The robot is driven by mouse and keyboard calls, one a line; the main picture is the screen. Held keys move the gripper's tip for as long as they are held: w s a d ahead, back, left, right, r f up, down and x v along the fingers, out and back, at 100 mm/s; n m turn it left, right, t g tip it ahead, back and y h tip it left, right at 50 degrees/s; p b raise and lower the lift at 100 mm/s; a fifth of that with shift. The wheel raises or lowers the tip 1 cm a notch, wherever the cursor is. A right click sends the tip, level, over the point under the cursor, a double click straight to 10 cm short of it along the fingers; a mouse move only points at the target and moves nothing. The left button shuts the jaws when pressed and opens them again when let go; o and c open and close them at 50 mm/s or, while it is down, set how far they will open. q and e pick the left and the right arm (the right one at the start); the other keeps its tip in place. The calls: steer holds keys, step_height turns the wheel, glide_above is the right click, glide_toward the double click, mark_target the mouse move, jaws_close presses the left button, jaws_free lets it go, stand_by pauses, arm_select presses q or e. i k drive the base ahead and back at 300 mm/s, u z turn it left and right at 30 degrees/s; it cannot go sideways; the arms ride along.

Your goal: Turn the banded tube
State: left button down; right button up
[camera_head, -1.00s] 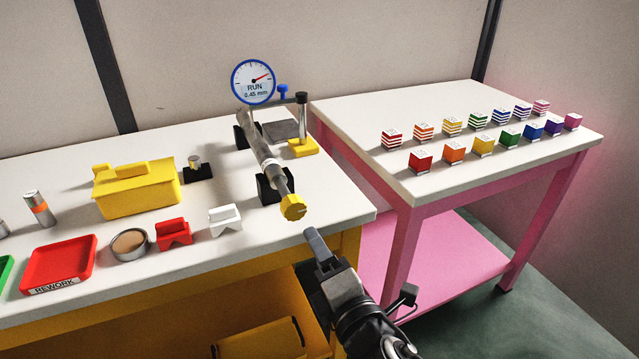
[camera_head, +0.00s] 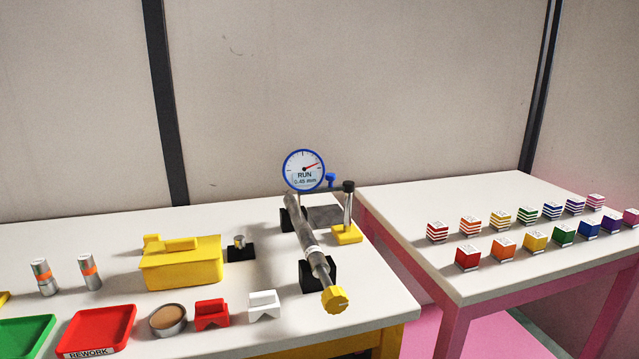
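A grey metal tube (camera_head: 305,229) with a light band near its front end rests across two black supports on the white table. A yellow knob (camera_head: 335,299) is at its near end, close to the table's front edge. Neither of my grippers shows in this view.
A yellow box (camera_head: 181,265), orange-banded cylinders (camera_head: 89,272), a red REWORK tray (camera_head: 96,331), a green tray (camera_head: 22,336), a round dish (camera_head: 168,319), a red block (camera_head: 212,314) and a white block (camera_head: 263,305) stand left of the tube. A right-hand table (camera_head: 480,287) holds coloured cubes.

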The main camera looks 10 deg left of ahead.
mark_target(334, 301)
steer(key=k, duration=0.5)
steer(key=u, duration=2.2)
steer(key=i, duration=1.4)
steer(key=z, duration=2.2)
